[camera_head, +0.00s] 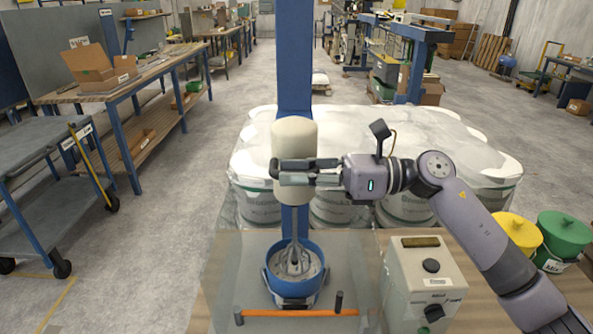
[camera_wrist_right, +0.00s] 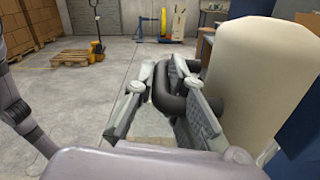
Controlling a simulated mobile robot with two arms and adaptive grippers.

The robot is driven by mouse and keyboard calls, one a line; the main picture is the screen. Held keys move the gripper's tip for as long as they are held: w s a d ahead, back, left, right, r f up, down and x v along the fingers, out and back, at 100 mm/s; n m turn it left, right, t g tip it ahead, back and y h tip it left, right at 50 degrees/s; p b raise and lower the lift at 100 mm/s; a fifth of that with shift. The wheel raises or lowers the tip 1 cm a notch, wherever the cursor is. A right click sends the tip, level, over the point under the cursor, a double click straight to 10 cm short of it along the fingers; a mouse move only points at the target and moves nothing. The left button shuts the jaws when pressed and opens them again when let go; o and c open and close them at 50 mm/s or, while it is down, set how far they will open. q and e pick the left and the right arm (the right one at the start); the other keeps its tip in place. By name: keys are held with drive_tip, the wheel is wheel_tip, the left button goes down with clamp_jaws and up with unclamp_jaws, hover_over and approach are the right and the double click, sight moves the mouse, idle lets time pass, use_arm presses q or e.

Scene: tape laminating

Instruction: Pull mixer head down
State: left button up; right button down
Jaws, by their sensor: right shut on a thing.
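The cream mixer head (camera_head: 296,138) is on a blue column (camera_head: 294,60), raised well above a blue bowl (camera_head: 284,288). A wire whisk (camera_head: 296,255) on a shaft hangs from it; its lower end overlaps the bowl's opening, and I cannot tell how deep it sits. My right gripper (camera_head: 278,172) comes in from the right across the head's lower front. In the right wrist view, the gripper (camera_wrist_right: 187,82) is shut around a dark curved handle (camera_wrist_right: 166,98) beside the cream head (camera_wrist_right: 265,75). My left gripper is not in view.
A clear guard (camera_head: 238,270) surrounds the bowl, with an orange bar (camera_head: 300,313) in front. A control box (camera_head: 424,285) with knobs stands to the right. Wrapped white buckets (camera_head: 410,205) fill the space behind. Yellow (camera_head: 518,232) and green (camera_head: 564,234) buckets stand at far right.

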use_arm(q)
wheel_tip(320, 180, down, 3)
drive_tip(key=shift+b, duration=0.85)
use_arm(e)
wheel_tip(320, 180, down, 4)
drive_tip(key=shift+r, duration=0.25)
drive_tip(key=c, duration=1.6)
unclamp_jaws()
drive_tip(key=shift+w, duration=0.1)
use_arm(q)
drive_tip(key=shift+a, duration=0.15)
use_arm(e)
drive_tip(key=shift+d, duration=0.1)
drive_tip(key=d, duration=1.2)
drive_tip(key=shift+a, duration=0.1)
